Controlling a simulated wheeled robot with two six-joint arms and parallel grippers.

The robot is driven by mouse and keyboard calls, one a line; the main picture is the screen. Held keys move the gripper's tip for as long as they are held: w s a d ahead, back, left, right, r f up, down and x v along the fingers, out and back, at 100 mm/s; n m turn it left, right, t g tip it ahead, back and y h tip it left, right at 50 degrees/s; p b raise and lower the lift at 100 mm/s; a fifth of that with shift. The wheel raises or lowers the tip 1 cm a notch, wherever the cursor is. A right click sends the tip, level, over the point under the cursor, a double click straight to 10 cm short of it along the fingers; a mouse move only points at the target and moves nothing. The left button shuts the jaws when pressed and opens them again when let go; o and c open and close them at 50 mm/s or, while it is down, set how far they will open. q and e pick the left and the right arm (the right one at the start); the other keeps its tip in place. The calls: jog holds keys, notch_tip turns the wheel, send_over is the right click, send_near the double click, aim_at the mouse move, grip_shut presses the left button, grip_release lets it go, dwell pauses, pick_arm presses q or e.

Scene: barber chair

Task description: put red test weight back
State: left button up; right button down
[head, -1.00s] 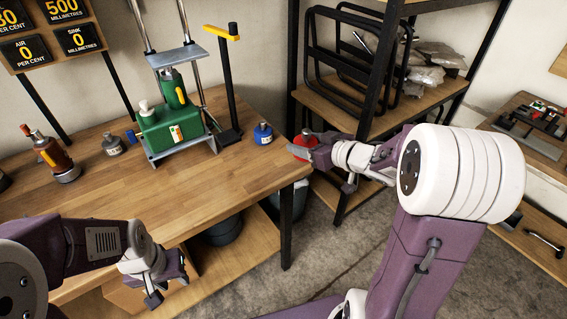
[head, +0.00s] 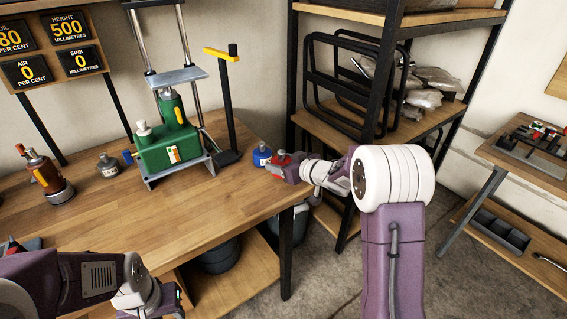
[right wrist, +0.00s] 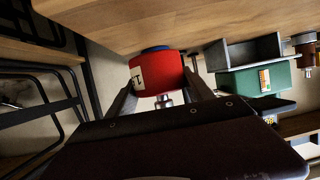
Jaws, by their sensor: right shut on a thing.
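The red test weight (head: 282,159) is in the jaws of my right gripper (head: 285,165), at the right end of the wooden bench (head: 215,205). In the right wrist view the red weight (right wrist: 157,82) sits between the two fingers, with its pale label facing left. The blue weight (head: 262,155) stands on the bench just left of it and partly shows behind it. I cannot tell whether the red weight touches the bench top. My left gripper (head: 168,303) is low at the bench's front edge, its jaws unclear.
A green device (head: 168,148) on a grey stand is at the bench's back, with a grey weight (head: 109,165) and a brown bottle-like item (head: 45,172) to its left. A black post with a yellow handle (head: 222,53) stands behind. A shelf rack (head: 345,115) is close on the right.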

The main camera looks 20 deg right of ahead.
notch_tip(320, 180, down, 3)
jog(key=shift+r+b, duration=0.1)
jog(key=shift+b, duration=0.5)
jog(key=shift+w+f, duration=0.1)
jog(key=shift+f, duration=0.1)
jog(key=shift+r, duration=0.1)
jog(key=shift+c, duration=2)
grip_release()
jog(key=shift+f, duration=0.3)
jog(key=shift+s, duration=0.2)
